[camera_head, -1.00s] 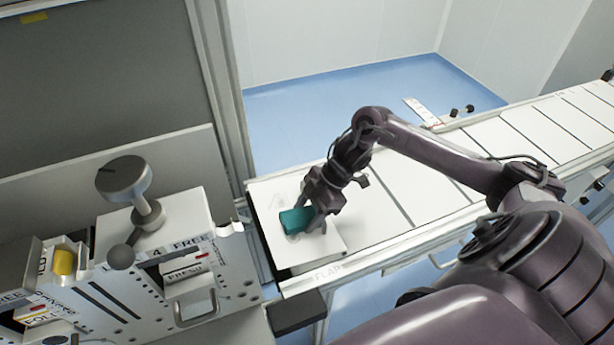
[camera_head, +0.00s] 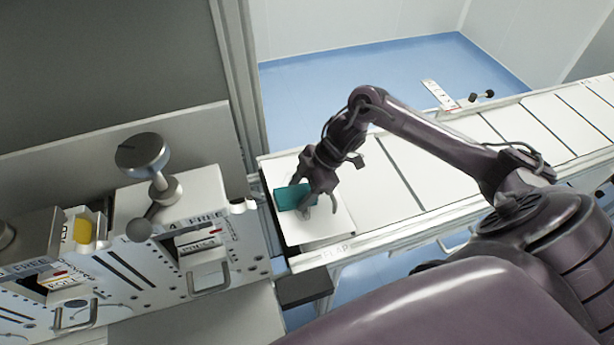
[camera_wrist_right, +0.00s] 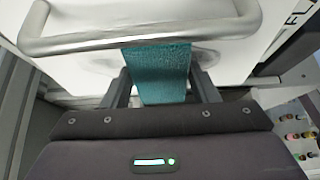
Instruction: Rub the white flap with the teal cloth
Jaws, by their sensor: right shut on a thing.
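The white flap (camera_head: 332,228) is the raised white plate at the near-left end of the conveyor, with the word FLAP on the frame edge beside it. My right gripper (camera_head: 305,198) is shut on the teal cloth (camera_head: 292,197), a folded block, and holds it down at the flap's surface. In the right wrist view the cloth (camera_wrist_right: 158,75) sits between the two fingers, over the white flap (camera_wrist_right: 85,65). Faint grey smudges show on the flap around it. Whether the cloth presses on the flap cannot be told for sure. My left gripper is not in view.
A grey machine panel with a round knob (camera_head: 142,153), card slots and handles stands left of the flap. A dark block (camera_head: 304,289) sits below the flap's near edge. The white slatted conveyor (camera_head: 470,150) runs off to the right. A metal post (camera_head: 238,80) rises behind.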

